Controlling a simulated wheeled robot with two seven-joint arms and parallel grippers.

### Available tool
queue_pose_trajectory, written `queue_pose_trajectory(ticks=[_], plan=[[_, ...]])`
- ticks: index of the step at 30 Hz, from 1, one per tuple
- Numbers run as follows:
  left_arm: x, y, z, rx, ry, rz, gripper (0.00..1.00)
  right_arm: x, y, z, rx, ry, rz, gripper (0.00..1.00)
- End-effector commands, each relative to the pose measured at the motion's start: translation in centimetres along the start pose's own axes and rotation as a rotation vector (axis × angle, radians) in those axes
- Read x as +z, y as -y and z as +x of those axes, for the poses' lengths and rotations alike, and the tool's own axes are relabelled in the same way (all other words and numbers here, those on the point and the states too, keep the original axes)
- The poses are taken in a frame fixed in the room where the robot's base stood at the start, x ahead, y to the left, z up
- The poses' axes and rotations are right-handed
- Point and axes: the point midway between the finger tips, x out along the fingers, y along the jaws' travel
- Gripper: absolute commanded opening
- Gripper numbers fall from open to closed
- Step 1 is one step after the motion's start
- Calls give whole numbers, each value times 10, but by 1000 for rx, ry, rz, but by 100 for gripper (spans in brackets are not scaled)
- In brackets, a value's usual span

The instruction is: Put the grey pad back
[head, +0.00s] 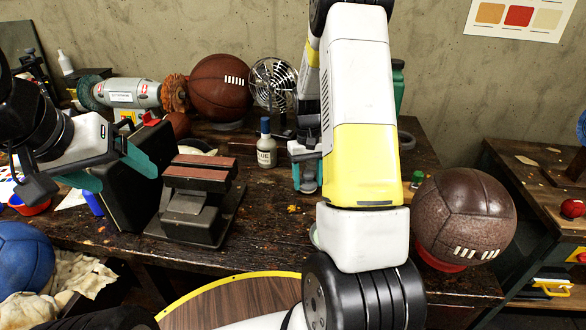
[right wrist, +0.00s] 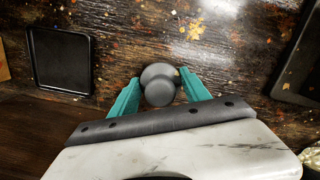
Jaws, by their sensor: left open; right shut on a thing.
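The grey pad (right wrist: 160,85) is a smooth rounded piece with a knob-like top. My right gripper (right wrist: 160,92) is shut on it, with a teal finger at each side. My left gripper (head: 114,170) is open and empty by a black box at the left.
A stitching stand (head: 200,195) with brown-topped jaws and a glue bottle (head: 265,150) stand left of my right gripper. A brown ball (head: 465,215) rests on a red ring at the right. A fan (head: 273,85) and another ball (head: 220,85) stand behind. My right arm hides the bench's middle.

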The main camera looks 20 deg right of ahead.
Motion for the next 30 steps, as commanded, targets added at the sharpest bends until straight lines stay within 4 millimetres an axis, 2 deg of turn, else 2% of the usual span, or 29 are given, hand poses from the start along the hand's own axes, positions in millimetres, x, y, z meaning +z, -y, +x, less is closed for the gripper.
queue_pose_trajectory(ticks=[2, 12, 13, 15, 16, 26, 30], plan=[[0, 0, 0, 0, 0, 0, 79, -1, 0, 8, 0, 0, 0, 22], [0, 0, 0, 0, 0, 0, 79, -1, 0, 11, 0, 0, 0, 22], [0, 0, 0, 0, 0, 0, 79, -1, 0, 10, 0, 0, 0, 61], [0, 0, 0, 0, 0, 0, 79, -1, 0, 10, 0, -1, 0, 74], [0, 0, 0, 0, 0, 0, 79, -1, 0, 10, 0, -1, 0, 77], [0, 0, 0, 0, 0, 0, 79, -1, 0, 8, 0, -2, 0, 77], [0, 0, 0, 0, 0, 0, 79, -2, 0, -7, 1, -5, 0, 77]])
